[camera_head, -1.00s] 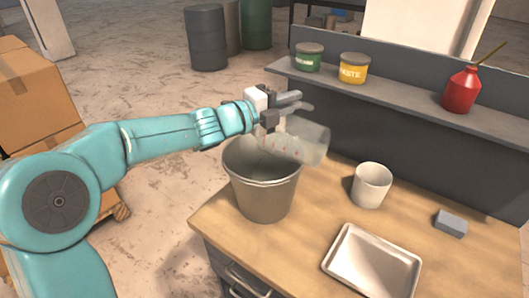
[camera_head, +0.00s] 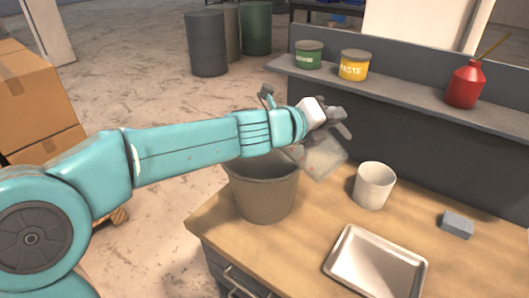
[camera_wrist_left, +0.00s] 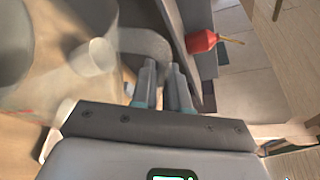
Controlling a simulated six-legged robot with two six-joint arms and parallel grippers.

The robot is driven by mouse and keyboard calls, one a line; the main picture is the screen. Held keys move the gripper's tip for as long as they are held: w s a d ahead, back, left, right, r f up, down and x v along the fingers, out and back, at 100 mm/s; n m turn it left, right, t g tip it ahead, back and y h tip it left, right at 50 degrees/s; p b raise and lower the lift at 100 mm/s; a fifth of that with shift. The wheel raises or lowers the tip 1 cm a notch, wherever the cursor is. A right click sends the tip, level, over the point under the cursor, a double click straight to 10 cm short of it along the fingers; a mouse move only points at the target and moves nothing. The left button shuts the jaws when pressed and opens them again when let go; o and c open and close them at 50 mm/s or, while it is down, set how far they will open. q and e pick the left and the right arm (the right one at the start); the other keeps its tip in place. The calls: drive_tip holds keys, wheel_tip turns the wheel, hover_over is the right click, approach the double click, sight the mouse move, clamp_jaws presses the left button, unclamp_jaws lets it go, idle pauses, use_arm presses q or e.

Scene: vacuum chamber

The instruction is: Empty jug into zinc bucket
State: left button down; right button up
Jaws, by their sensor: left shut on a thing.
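The clear jug (camera_head: 322,160) with faint red marks is tilted, partly behind my left wrist in the head view. Its lower left part is close to the zinc bucket's far right rim. My left gripper (camera_head: 338,122) is shut on the jug, above and right of the bucket. The grey zinc bucket (camera_head: 264,198) stands upright at the bench's left end; my forearm hides part of its rim, and its contents are not visible. In the left wrist view, the closed fingers (camera_wrist_left: 162,84) are beside the see-through jug (camera_wrist_left: 55,95). My right gripper is not in view.
A white cup (camera_head: 373,187) stands right of the bucket. A metal tray (camera_head: 375,265) and a grey block (camera_head: 457,224) lie on the wooden bench. The shelf behind holds a green tin (camera_head: 308,56), a yellow tin (camera_head: 354,66) and a red oil can (camera_head: 465,86).

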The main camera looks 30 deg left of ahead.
use_arm(q)
drive_tip(key=s+d+f+m+y+b, duration=0.1)
drive_tip(key=d+f+m+y+b, duration=0.3)
drive_tip(key=d+f+m, duration=0.4)
drive_tip(key=shift+d+f+m+y, duration=0.2)
drive_tip(key=shift+d+m+y, duration=0.15)
drive_tip(key=shift+d, duration=0.25)
drive_tip(key=shift+s, duration=0.1)
idle(0.5)
